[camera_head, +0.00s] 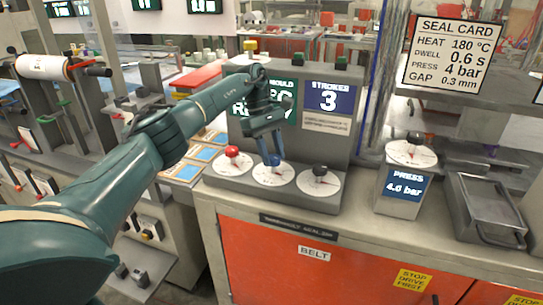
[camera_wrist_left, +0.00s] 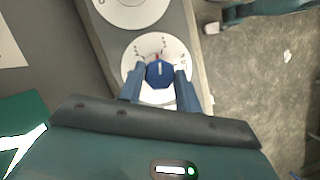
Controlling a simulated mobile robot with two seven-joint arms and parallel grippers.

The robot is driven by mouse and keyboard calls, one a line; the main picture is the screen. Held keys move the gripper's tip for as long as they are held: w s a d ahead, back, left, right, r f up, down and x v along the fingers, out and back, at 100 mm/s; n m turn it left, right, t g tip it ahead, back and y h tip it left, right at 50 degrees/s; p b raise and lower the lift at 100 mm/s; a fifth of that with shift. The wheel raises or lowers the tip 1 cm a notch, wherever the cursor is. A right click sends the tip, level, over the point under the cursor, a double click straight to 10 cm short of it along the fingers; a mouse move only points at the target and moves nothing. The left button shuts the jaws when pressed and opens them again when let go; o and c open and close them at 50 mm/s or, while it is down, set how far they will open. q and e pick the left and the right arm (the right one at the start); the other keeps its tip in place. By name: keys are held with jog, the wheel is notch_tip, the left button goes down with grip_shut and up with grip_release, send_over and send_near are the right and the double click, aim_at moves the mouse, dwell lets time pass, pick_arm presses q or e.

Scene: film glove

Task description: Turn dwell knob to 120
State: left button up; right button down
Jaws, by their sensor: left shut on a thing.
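A grey console (camera_head: 348,165) carries three white dials in a row. The left dial has a red knob (camera_head: 232,152), the middle one a blue knob (camera_head: 276,160) and the right one a black knob (camera_head: 320,170). My left gripper (camera_head: 270,150) reaches down to the middle dial and is shut on the blue knob. In the left wrist view the blue knob (camera_wrist_left: 159,73) sits between the two fingers, with a pale pointer line on top. The marks on its white dial (camera_wrist_left: 143,48) are too small to read. I cannot make out which knob is labelled dwell.
My left arm partly covers the console's left screen; the right screen (camera_head: 330,97) reads STROKES 3. A press unit (camera_head: 403,188) with its own black-knobbed dial shows 4.0 bar. A seal card (camera_head: 452,52) hangs above. A grey tray (camera_head: 485,205) stands at right.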

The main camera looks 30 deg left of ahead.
aim_at(273, 156)
pick_arm(q)
jog(key=shift+w+m+g+b, duration=0.1)
jog(key=shift+m+g+b, duration=0.25)
jog(key=shift+m, duration=0.85)
pick_arm(e)
jog(key=shift+s+a+f, duration=0.1)
jog(key=shift+f, duration=0.25)
pick_arm(q)
jog(key=shift+y, duration=0.3)
jog(key=o, duration=1)
jog(key=shift+c, duration=0.2)
notch_tip(273, 156, up, 10)
jog(key=p, duration=0.1)
pick_arm(e)
jog(key=shift+s+r, duration=0.15)
